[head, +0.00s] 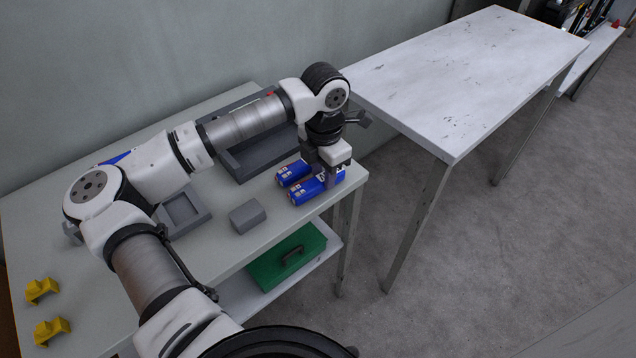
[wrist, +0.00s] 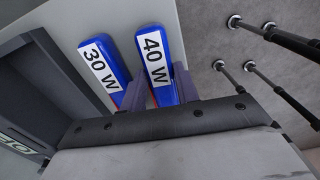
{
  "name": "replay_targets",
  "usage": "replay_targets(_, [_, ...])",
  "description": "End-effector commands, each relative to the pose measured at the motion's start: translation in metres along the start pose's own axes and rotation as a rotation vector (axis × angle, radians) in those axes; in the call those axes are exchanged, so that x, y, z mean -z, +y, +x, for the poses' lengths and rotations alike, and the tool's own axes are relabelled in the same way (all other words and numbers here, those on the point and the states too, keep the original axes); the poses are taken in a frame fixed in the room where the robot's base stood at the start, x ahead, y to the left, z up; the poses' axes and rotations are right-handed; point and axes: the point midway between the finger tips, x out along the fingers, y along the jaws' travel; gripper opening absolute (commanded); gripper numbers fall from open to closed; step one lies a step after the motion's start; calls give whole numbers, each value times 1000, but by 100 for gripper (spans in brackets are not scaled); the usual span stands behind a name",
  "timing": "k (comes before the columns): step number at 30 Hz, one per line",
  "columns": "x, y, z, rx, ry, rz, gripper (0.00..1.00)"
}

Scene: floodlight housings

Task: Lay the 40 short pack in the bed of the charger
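The 40 W pack (wrist: 159,62), blue with a white label, lies at the front right corner of the table; in the head view it is the nearer blue pack (head: 304,193). My gripper (wrist: 160,88) points down at it, with one finger on each side of its near end. I cannot tell whether the fingers press on it. The 30 W pack (wrist: 103,68) lies beside it, outside the fingers. A large dark grey housing with a recess (head: 236,165) stands behind, partly hidden by my arm. A small grey tray (head: 183,212) lies left; which one is the charger is unclear.
A grey block (head: 247,217) stands on the table between the tray and the packs. Two yellow pieces (head: 42,290) lie at the near left. A green case (head: 287,258) sits on the lower shelf. A bare white table (head: 465,75) stands across a gap.

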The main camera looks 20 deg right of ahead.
Motion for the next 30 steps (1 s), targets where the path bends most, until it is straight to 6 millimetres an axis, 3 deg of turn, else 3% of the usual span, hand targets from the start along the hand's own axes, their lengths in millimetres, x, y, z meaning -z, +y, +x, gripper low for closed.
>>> replay_targets(11, [0, 0, -2, -1, -1, 0, 3])
replay_targets(30, [0, 0, -34, -2, -1, 0, 3])
